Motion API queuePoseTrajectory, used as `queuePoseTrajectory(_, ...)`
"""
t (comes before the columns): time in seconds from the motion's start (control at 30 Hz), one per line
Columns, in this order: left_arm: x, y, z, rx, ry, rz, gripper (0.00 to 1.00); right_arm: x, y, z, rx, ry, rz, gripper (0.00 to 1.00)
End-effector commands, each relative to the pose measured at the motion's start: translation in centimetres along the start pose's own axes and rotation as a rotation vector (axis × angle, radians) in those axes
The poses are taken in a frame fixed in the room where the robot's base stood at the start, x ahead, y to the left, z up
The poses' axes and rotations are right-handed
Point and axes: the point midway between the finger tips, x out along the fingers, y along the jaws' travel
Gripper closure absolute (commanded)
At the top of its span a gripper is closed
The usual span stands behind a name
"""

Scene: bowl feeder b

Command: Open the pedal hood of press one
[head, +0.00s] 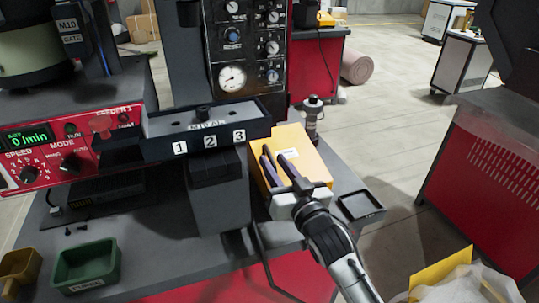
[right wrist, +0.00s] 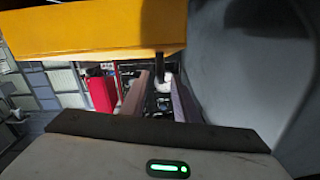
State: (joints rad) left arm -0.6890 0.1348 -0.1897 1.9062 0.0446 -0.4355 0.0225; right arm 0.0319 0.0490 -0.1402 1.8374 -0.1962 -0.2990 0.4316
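My right gripper (head: 273,156) is over the bench, in front of a yellow box-like part (head: 318,168) with a small white label. Its two fingers are apart with nothing visible between them; the right wrist view also shows the gap between the fingers (right wrist: 160,95). A yellow slab (right wrist: 90,30) crosses the top of that view, close to the gripper. I cannot tell whether the fingers touch the yellow part. The dark press column with gauges (head: 232,78) stands behind. No pedal hood can be clearly identified. My left gripper is not in view.
A dark tray numbered 1, 2, 3 (head: 210,142) and a red feeder panel (head: 70,150) are left of the gripper. A green bin (head: 87,266) and small black tray (head: 360,205) sit on the bench. A red cabinet (head: 490,190) stands right, across open floor.

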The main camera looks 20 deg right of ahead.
Motion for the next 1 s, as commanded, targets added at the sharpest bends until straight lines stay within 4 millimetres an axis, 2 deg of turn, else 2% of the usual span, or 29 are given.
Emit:
queuePoseTrajectory(0.1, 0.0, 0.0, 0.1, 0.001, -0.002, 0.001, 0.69, 1.9, -0.1, 0.0, 0.001, 0.0, -0.001, 0.72)
queuePoseTrajectory(0.23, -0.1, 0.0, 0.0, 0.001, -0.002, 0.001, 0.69, 3.0, 0.0, 0.0, 0.001, -0.001, 0.0, 0.72)
queuePoseTrajectory(0.57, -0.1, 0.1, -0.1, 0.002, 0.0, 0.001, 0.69, 3.4, 0.0, 0.1, 0.0, -0.001, 0.0, 0.72)
queuePoseTrajectory(0.73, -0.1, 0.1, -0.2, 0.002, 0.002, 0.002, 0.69, 3.4, 0.0, 0.0, 0.0, -0.001, 0.0, 0.97)
queuePoseTrajectory(0.77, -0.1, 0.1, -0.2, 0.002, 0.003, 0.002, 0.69, 3.4, 0.0, 0.1, 0.0, -0.001, 0.0, 1.0)
queuePoseTrajectory(1.0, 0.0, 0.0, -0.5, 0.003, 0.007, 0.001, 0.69, 3.4, 0.0, 0.0, 0.002, -0.001, -0.001, 1.0)
